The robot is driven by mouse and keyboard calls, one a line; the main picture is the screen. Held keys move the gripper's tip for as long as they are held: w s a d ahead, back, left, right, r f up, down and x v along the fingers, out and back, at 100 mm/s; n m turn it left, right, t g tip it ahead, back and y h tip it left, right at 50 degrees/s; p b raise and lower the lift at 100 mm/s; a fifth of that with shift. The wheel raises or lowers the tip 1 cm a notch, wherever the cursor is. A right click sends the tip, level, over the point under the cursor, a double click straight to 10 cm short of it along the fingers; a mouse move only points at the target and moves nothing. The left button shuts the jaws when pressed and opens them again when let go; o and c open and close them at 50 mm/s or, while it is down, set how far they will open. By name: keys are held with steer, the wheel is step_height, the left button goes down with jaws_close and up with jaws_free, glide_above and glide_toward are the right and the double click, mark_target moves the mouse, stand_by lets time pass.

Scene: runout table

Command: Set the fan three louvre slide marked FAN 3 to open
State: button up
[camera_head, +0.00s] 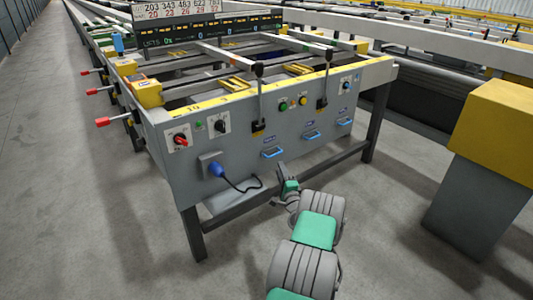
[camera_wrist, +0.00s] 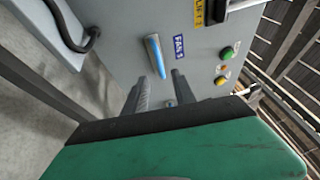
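Three blue slide handles sit in a row low on the grey panel: a left one (camera_head: 272,152), a middle one (camera_head: 312,135) and a right one (camera_head: 343,121). Their labels are too small to read in the head view. In the wrist view, a blue handle (camera_wrist: 155,54) is beside a label reading FAN 1 (camera_wrist: 179,46); no FAN 3 mark is legible. My gripper (camera_head: 282,170) is in front of the panel, just below the left handle. In the wrist view its two fingers (camera_wrist: 160,80) are apart with nothing held between them. The slide positions cannot be told.
Two black levers (camera_head: 258,95) (camera_head: 323,88) stick up on the panel. Green and yellow buttons (camera_head: 293,103) sit between them. A blue plug with a cable (camera_head: 217,169) is at left. A yellow-topped grey cabinet (camera_head: 487,150) stands at right, with open floor between.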

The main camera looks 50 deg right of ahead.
steer(key=b+x, duration=0.2)
steer(key=x, duration=0.6)
steer(key=shift+w, duration=0.1)
jaws_close()
stand_by(1.2)
